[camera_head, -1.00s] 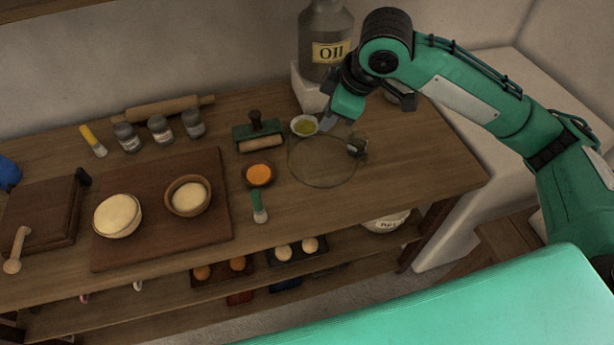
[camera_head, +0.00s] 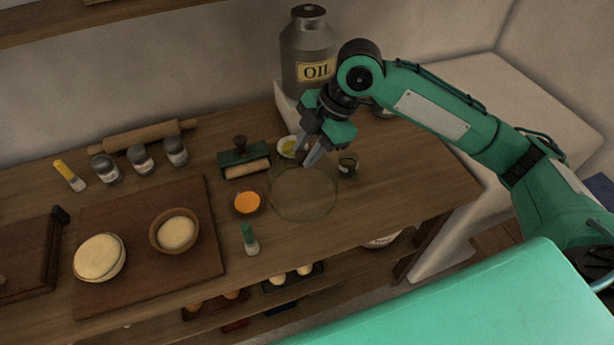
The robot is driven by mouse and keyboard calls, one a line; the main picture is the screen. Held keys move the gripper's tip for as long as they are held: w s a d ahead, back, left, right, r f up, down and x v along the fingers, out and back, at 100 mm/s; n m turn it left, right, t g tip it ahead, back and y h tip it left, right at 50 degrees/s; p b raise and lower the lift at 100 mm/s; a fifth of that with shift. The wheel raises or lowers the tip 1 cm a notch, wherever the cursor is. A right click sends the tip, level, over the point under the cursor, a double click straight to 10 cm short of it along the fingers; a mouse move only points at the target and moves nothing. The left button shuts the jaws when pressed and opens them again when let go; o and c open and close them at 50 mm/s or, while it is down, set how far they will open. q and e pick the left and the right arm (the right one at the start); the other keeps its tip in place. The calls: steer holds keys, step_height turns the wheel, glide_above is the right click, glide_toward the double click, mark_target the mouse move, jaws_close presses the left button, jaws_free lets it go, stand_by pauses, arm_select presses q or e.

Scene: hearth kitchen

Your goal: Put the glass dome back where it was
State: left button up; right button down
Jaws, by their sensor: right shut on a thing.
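The glass dome (camera_head: 303,198) is clear and hard to see, showing mostly as a faint round outline on the right part of the wooden table. My right gripper (camera_head: 307,160) reaches down from behind, its fingertips at the top of the dome. It is shut on the dome, apparently by its knob, which the fingers mostly hide. The dome looks upright; I cannot tell whether its rim touches the table. Only bare wood shows through it. My left gripper is not in view.
The oil can (camera_head: 306,50) stands behind. Table to the dome's right is clear.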

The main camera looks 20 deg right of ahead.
mark_target(307, 178)
step_height(307, 178, down, 9)
steer(key=shift+f+p, duration=0.1)
steer(key=shift+p, duration=0.3)
steer(key=c, duration=1.1)
jaws_free()
steer(key=shift+c, duration=0.2)
steer(key=b+v, duration=0.1)
steer(key=v, duration=1.1)
steer(key=shift+a, duration=0.1)
